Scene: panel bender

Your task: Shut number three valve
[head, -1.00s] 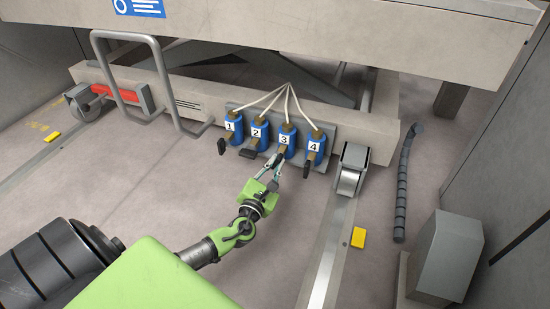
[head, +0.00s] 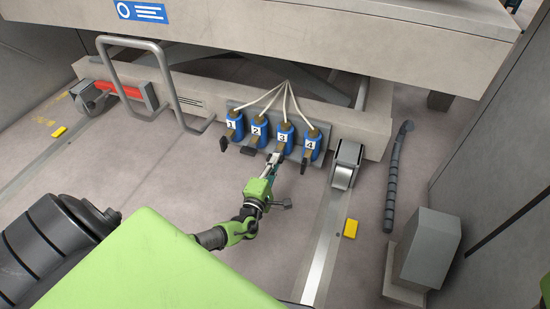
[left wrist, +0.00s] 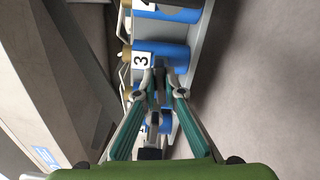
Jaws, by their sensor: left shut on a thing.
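The number three valve (head: 283,138) is a blue cylinder with a white "3" label, third in a row on a grey plate; it also shows in the left wrist view (left wrist: 174,57). My left gripper (head: 275,158) is just below it in the head view. Its fingers are closed together on the valve's dark lever (left wrist: 160,86), seen between the fingertips (left wrist: 161,75) in the left wrist view. The fingers hide most of the lever, so its exact angle is hard to tell. My right gripper is not in view.
Valves one (head: 235,125), two (head: 259,130) and four (head: 310,144) stand beside it, with black levers close to the gripper. A bent grey rail (head: 165,90) is at left. A wheel in a floor track (head: 345,165) is at right.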

